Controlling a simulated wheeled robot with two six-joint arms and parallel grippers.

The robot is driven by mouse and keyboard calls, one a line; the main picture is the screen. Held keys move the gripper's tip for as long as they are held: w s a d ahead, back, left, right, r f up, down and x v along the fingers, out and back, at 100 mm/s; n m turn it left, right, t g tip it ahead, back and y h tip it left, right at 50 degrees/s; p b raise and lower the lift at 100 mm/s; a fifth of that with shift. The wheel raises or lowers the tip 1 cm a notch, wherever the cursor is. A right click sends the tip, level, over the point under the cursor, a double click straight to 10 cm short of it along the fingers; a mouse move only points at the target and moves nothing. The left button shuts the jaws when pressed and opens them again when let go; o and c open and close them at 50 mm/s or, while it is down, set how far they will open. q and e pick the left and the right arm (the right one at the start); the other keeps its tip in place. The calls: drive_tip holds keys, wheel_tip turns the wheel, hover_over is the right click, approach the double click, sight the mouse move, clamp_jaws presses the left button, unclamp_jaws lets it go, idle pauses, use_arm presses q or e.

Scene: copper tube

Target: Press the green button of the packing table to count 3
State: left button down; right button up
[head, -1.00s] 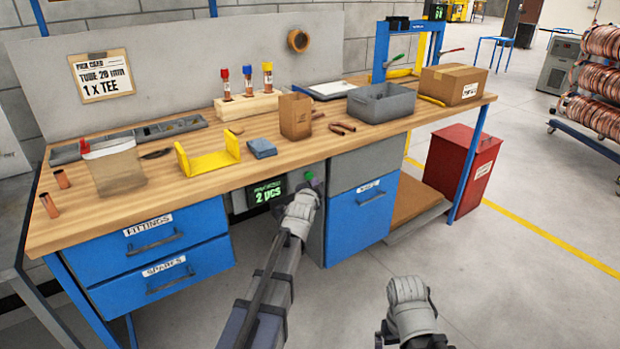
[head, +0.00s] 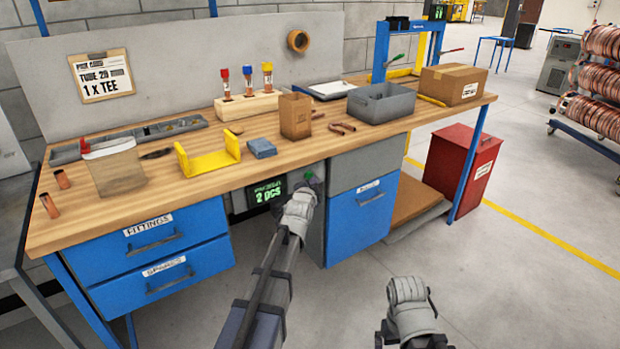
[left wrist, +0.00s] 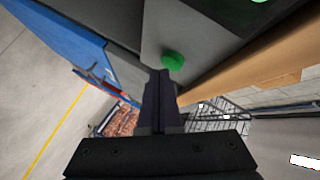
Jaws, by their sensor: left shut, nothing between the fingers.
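The packing table (head: 340,163) has a wooden top. Under its front edge a dark counter display (head: 267,191) reads "2 PCS" in green. The green button (head: 309,177) is just right of the display and is partly hidden by my left gripper (head: 308,188). In the left wrist view the green button (left wrist: 172,61) is at the tips of my left gripper (left wrist: 165,75), which is shut and empty. I cannot tell whether the tips touch the button. My right gripper (head: 438,340) is low at the bottom right of the head view, and its fingers are not clear.
Blue drawers (head: 152,246) stand left of the button and a blue cabinet (head: 362,212) stands right of it. A yellow bracket (head: 208,160), a grey bin (head: 381,102) and a cardboard box (head: 453,84) are on the top. The floor in front is clear.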

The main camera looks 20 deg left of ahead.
use_arm(q)
drive_tip(key=shift+w+a, duration=0.35)
drive_tip(key=shift+a, duration=0.1)
idle(0.6)
drive_tip(key=shift+s+d, duration=0.6)
drive_tip(key=shift+d, duration=0.15)
drive_tip(key=shift+s+d, duration=0.8)
drive_tip(key=shift+d, duration=0.2)
drive_tip(key=shift+s+d, duration=0.75)
drive_tip(key=shift+d, duration=0.25)
